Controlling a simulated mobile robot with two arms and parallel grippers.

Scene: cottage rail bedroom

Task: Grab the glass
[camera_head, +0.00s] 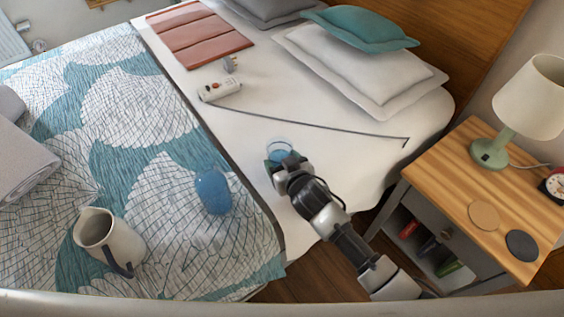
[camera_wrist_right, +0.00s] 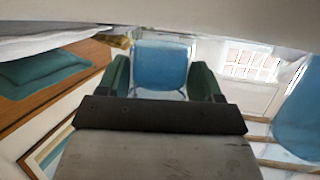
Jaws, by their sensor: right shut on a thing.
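A blue clear glass (camera_head: 279,149) is in my right gripper (camera_head: 284,164), over the white part of the bed near its front edge. In the right wrist view the same glass (camera_wrist_right: 160,62) sits between the two dark green fingers, which are shut on it. In the head view the gripper hides most of the glass, so I cannot tell whether it touches the bed. My left gripper is not in view.
A nightstand (camera_head: 520,205) with a lamp (camera_head: 520,100), two coasters and a clock stands at right. White sheet around the gripper is mostly clear.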

